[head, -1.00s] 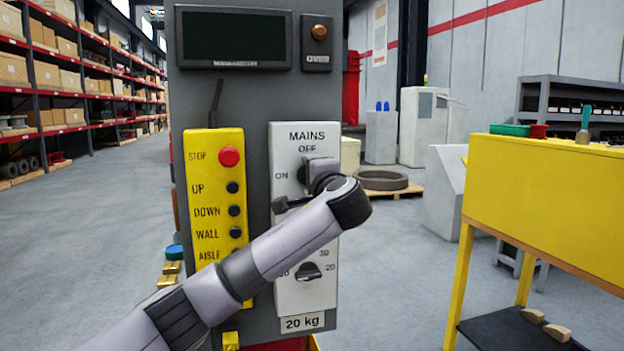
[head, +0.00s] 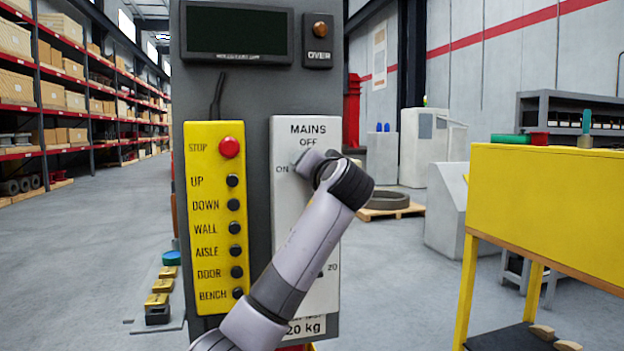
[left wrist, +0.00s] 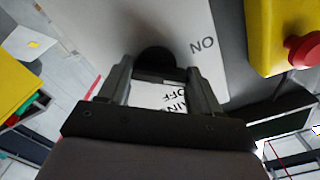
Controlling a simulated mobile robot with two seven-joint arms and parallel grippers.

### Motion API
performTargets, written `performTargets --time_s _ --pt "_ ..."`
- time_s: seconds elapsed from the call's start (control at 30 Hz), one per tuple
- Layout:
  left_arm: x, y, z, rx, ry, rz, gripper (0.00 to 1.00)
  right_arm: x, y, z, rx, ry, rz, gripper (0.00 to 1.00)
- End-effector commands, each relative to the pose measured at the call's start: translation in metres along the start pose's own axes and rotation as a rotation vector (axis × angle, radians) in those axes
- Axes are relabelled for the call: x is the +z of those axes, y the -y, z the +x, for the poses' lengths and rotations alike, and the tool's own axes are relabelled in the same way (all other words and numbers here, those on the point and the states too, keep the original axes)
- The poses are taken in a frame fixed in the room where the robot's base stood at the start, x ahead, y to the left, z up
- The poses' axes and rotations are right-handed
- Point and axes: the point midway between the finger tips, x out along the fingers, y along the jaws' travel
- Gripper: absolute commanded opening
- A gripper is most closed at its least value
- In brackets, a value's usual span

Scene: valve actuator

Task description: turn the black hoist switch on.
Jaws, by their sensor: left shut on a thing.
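The white MAINS panel (head: 285,225) stands upright on the grey column, with OFF marked at the top and ON at the left. My left gripper (head: 312,165) is at the upper part of this panel, between the two marks. In the left wrist view, the black switch (left wrist: 155,60) sits between the two fingers of my left gripper (left wrist: 158,82), which is shut on it. ON shows to the right of the switch and OFF below it. In the head view my wrist hides the switch, and its exact angle is unclear. My right gripper is not in view.
A yellow button box (head: 214,165) with a red stop button (head: 229,148) is just left of the panel. A dark screen (head: 238,31) is above. A yellow bench (head: 545,205) stands at the right. My forearm covers most of the panel's lower half.

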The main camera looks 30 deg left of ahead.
Motion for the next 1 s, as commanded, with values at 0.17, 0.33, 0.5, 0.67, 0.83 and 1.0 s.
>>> performTargets --time_s 0.17,0.33,0.5,0.67,0.83,1.0 --pt "0.003 -0.004 -0.001 0.005 0.002 -0.166 0.33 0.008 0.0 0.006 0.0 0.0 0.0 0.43" --pt "0.003 -0.003 -0.001 0.003 0.002 -0.31 0.33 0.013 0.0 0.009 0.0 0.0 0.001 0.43" --pt "0.003 -0.003 -0.001 0.003 0.002 -0.429 0.33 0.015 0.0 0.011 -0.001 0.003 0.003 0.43" --pt "0.003 -0.003 -0.001 0.002 0.001 -0.508 0.33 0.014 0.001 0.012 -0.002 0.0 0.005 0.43" --pt "0.003 -0.002 -0.001 0.002 0.002 -0.56 0.33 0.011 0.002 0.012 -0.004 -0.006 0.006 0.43" --pt "0.003 -0.002 -0.001 0.002 0.002 -0.582 0.33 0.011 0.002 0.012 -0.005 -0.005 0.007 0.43"
